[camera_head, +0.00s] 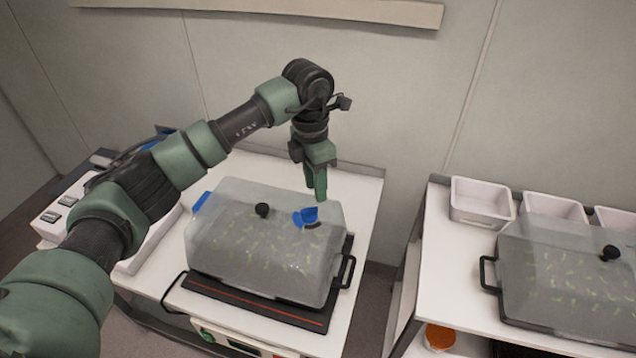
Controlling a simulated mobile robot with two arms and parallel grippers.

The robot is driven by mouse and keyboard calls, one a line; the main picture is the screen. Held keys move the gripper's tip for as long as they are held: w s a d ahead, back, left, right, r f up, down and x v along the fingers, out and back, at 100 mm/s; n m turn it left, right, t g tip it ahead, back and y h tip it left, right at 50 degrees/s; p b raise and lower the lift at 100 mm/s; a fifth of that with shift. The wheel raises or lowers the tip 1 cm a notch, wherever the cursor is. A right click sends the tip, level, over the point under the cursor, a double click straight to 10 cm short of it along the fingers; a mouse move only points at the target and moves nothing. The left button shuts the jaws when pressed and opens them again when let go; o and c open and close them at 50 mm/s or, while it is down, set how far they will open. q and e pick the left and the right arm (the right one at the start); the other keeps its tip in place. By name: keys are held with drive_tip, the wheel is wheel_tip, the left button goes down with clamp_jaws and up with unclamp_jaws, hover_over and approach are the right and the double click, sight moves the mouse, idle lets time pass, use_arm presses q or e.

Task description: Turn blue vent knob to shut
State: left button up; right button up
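The blue vent knob (307,216) sits on top of a clear domed lid (235,225), toward its right side, with a dark slot-like mark beside it. A black round knob (262,210) is on the same lid to the left. My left gripper (318,190) points down just above and slightly behind the blue knob, apart from it as far as I can see. Its fingers look close together, but their gap is not clear. My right gripper is not in view.
The lid covers seedlings on a black tray (262,305) with side handles on a white table (362,200). A second covered tray (560,275) and white bins (482,201) stand on the right table. A wall is behind.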

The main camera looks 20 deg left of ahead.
sight(309, 208)
use_arm(q)
drive_tip(key=shift+s+a+f+y+p, duration=0.3)
drive_tip(key=shift+s+a+f+p, duration=0.25)
drive_tip(key=shift+a+f+p, duration=0.2)
wheel_tip(309, 208, down, 3)
drive_tip(key=shift+r+p, duration=0.15)
drive_tip(key=shift+p, duration=0.25)
drive_tip(key=shift+w+f, duration=0.2)
drive_tip(key=shift+f, duration=0.3)
drive_tip(key=shift+w+f, duration=0.2)
drive_tip(key=shift+f, duration=0.25)
drive_tip(key=shift+s+f, duration=0.15)
drive_tip(key=c, duration=0.6)
clamp_jaws()
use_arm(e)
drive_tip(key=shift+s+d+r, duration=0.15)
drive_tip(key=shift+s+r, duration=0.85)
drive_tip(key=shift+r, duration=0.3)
